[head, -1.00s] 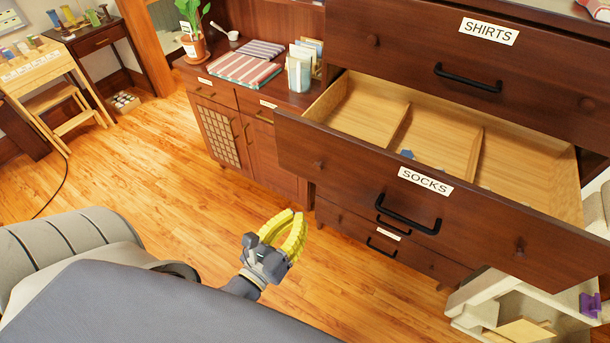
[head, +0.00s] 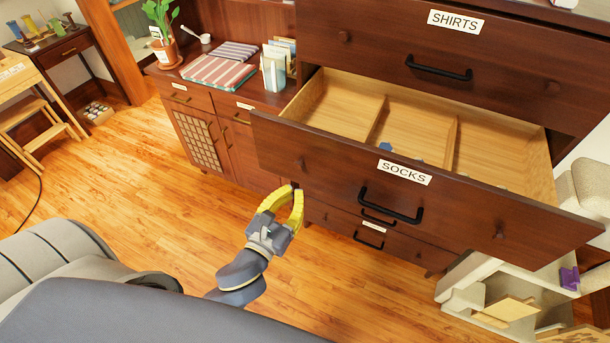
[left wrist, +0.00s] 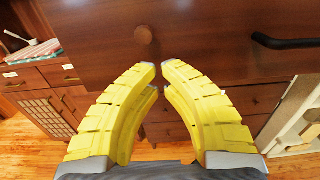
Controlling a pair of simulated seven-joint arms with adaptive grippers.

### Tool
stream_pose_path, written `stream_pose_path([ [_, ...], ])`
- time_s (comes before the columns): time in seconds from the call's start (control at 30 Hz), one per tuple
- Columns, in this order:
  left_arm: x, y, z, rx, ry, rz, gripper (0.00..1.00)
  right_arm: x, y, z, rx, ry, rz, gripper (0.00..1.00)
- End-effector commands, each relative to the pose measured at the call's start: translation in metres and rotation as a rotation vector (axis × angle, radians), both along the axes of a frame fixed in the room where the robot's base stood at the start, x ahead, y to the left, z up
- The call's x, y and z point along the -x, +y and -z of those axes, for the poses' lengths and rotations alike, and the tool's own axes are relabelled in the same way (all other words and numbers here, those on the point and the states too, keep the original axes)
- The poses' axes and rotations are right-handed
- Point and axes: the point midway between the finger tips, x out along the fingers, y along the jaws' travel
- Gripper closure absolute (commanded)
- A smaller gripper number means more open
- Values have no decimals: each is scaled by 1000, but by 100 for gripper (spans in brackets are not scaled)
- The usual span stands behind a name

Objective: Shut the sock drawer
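The sock drawer (head: 330,165) is pulled out of the dark wood dresser, below the SHIRTS drawer. Its front carries a SOCKS label (head: 405,172), a black bar handle (head: 391,205) and small round knobs. A small blue item (head: 385,147) lies inside, among wooden dividers. My left gripper (head: 296,188) is in front of the lower left part of the drawer front; contact cannot be told. In the left wrist view its yellow fingertips (left wrist: 160,66) nearly meet, with only a narrow gap and nothing between them. The drawer front (left wrist: 200,35) with a knob (left wrist: 143,35) fills the upper area. My right gripper is out of view.
The SHIRTS drawer (head: 360,50) above looks shut. A cabinet (head: 215,135) to the left holds a plant (head: 162,30), folded striped cloth (head: 215,73) and a book holder (head: 273,68). A pale shelved unit (head: 470,295) stands at the lower right. Open wooden floor (head: 110,190) lies to the left.

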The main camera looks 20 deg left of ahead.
Motion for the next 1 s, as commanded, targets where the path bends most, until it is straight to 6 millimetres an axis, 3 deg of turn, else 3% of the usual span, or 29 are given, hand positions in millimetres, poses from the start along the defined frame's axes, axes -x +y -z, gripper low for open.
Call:
stream_pose_path([
  [0.2, -32, -2, -1, 2, -3, 1, 100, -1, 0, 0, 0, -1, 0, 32],
  [0.5, -60, -3, 0, 2, -1, -1, 100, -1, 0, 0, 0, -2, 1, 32],
  [1.0, -68, -3, 0, 2, 0, 0, 100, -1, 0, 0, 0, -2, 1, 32],
])
